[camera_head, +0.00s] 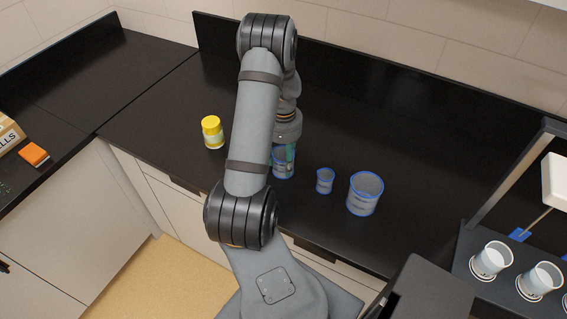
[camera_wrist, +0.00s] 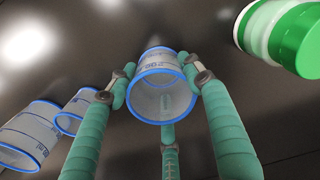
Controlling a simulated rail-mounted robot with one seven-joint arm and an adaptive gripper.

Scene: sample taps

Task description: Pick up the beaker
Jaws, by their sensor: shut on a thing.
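A clear beaker with a blue rim and blue markings (camera_wrist: 160,90) sits between the green fingers of my gripper (camera_wrist: 157,82) in the wrist view. Fingers press on its left and right sides, and another finger is at its lower edge. In the head view the beaker (camera_head: 282,171) is under my gripper (camera_head: 289,152), near the counter's front edge, its upper part partly hidden by the fingers and arm. I cannot tell whether its base touches the counter. A small beaker (camera_head: 325,182) and a large beaker (camera_head: 365,196) stand to its right.
A yellow-lidded jar (camera_head: 212,134) stands to the left on the black counter (camera_head: 400,130). A rack with white cups (camera_head: 491,261) is at the right. The counter behind the beakers is clear.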

